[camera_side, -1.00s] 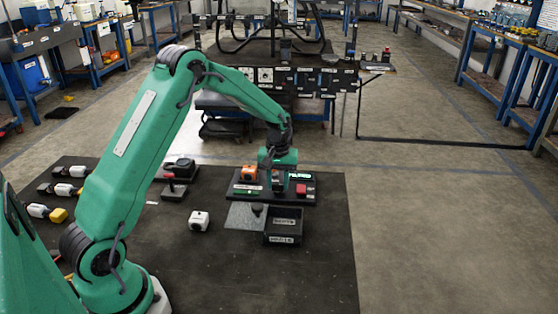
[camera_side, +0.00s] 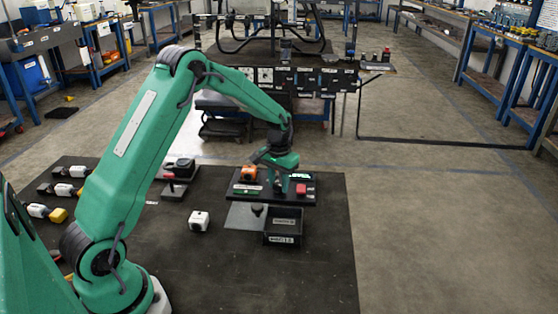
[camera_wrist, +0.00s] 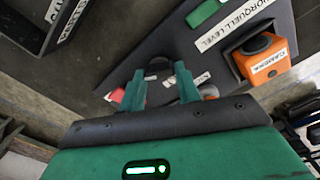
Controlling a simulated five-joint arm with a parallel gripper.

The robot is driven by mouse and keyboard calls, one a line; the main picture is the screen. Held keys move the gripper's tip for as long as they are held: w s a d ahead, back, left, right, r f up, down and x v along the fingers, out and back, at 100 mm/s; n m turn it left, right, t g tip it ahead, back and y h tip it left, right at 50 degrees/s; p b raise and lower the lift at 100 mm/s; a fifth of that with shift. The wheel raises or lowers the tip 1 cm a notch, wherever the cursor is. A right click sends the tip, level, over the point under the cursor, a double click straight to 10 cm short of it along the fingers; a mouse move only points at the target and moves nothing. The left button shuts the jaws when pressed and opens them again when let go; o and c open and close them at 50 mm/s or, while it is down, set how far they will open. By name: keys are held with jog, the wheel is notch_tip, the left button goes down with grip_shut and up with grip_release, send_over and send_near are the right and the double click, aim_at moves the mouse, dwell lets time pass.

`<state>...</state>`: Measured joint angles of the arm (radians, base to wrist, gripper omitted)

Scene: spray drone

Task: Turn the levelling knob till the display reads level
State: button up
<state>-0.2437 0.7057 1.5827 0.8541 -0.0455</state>
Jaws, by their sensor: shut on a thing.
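The knob (camera_wrist: 158,68) is a dark, rounded piece on the black panel (camera_side: 240,198), seen in the wrist view between my fingertips. My gripper (camera_wrist: 161,82) is shut on it, with one green finger on each side. In the side view my gripper (camera_side: 279,190) points down onto the middle of the panel and hides the knob. A small dark display (camera_side: 300,176) with pale green characters stands at the panel's back right; I cannot read it.
An orange block (camera_wrist: 262,58) with a black top sits on the panel, near a label reading "LEVEL" (camera_wrist: 235,25). A red block (camera_side: 301,189) stands right of my gripper.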

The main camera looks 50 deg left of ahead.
jog(key=o, duration=1)
jog(key=shift+r, duration=0.2)
notch_tip(320, 180, up, 6)
jog(key=shift+w+r, duration=0.1)
jog(key=shift+r, duration=0.65)
